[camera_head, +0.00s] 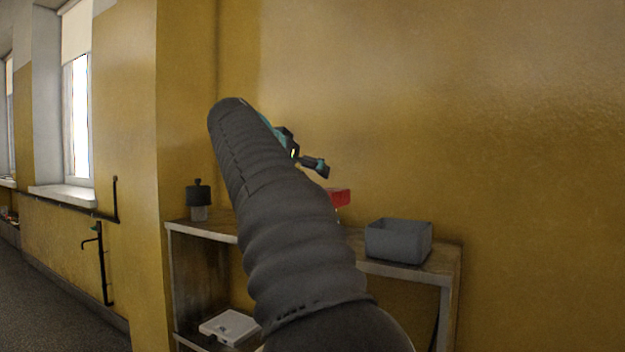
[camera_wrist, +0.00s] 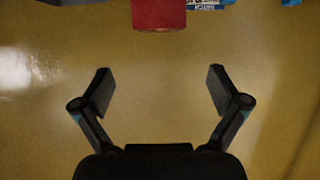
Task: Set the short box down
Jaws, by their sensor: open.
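My gripper (camera_wrist: 160,92) is open and empty in the wrist view, with bare yellow wall between its two fingers. In the head view my arm hides most of it, and only a dark fingertip (camera_head: 315,166) shows above the shelf. A red object (camera_wrist: 158,14) is at the top of the wrist view, beyond the fingers and apart from them. It shows partly behind my arm in the head view (camera_head: 339,197). A blue and white printed pack (camera_wrist: 206,4) is cut off beside it in the wrist view. I cannot tell which thing is the short box.
A grey open bin (camera_head: 398,242) stands at the right end of the wooden shelf unit (camera_head: 408,271). A dark-lidded jar (camera_head: 199,199) stands at its left end. A white device (camera_head: 229,327) lies on the lower shelf. The yellow wall is close behind. My arm hides the shelf's middle.

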